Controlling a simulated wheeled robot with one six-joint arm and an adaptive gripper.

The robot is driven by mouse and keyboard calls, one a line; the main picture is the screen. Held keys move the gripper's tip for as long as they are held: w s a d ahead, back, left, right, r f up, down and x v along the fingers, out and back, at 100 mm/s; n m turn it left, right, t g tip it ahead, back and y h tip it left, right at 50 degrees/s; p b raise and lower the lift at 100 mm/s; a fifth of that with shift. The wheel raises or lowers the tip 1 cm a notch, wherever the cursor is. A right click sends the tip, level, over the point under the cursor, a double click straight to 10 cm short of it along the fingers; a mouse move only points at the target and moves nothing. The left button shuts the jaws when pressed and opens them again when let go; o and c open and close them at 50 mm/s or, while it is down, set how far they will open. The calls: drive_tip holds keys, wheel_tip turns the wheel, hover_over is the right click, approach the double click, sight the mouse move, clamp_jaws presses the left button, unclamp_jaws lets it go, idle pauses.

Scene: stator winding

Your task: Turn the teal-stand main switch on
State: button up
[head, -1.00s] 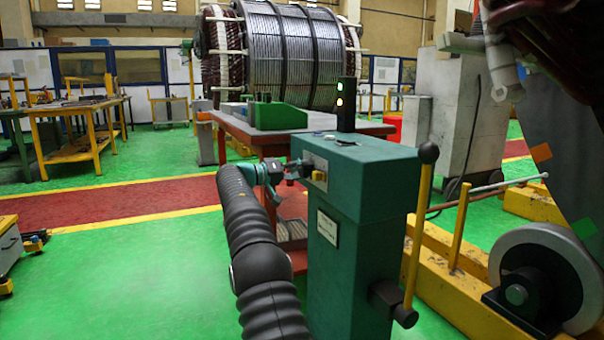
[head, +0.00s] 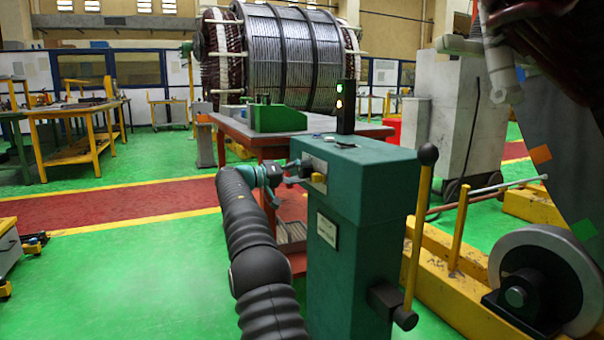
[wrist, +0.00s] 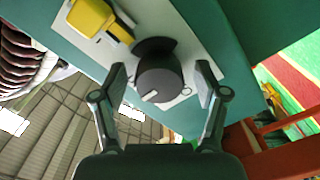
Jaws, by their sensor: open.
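The teal stand (head: 365,210) stands in the middle of the head view, with a light plate (head: 314,165) on its upper left face. In the wrist view the plate carries a dark round switch knob (wrist: 160,77) with a pale mark on it, and a yellow part (wrist: 98,18) beside it. My gripper (wrist: 162,82) is open, with one finger on each side of the knob. I cannot tell if the fingers touch it. In the head view my gripper (head: 286,174) is at the plate, and the knob is mostly hidden.
A lever with a yellow rod (head: 419,240) is on the stand's right side. A red table (head: 230,125) with a green block stands behind. Green floor lies open at left.

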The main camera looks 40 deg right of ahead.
drive_tip(key=v, duration=1.2)
drive_tip(key=shift+d, duration=0.1)
drive_tip(key=w+f+n+t+y, duration=0.35)
drive_tip(key=f+n, duration=0.35)
drive_tip(key=f, duration=0.6)
drive_tip(key=s+a+f+n+y+p, duration=0.1)
drive_tip(key=s+a+f+n+y, duration=0.2)
drive_tip(key=s+a+f+y, duration=0.3)
drive_tip(key=s+a+r+t+y+p, duration=0.1)
drive_tip(key=s+a+r+y+p, duration=0.15)
drive_tip(key=s+a, duration=0.8)
drive_tip(key=s+a+r+t+y+p, duration=0.1)
drive_tip(key=s+a+t+y, duration=0.35)
drive_tip(key=s, duration=1.05)
drive_tip(key=s+a+r+g+y+p, duration=0.1)
drive_tip(key=s+a+p, duration=0.1)
drive_tip(key=s+a, duration=0.95)
drive_tip(key=s+r+t+p, duration=0.1)
drive_tip(key=s+r, duration=0.3)
drive_tip(key=shift+d+r+n+t+p, duration=0.25)
drive_tip(key=shift+r+n+t+p, duration=0.05)
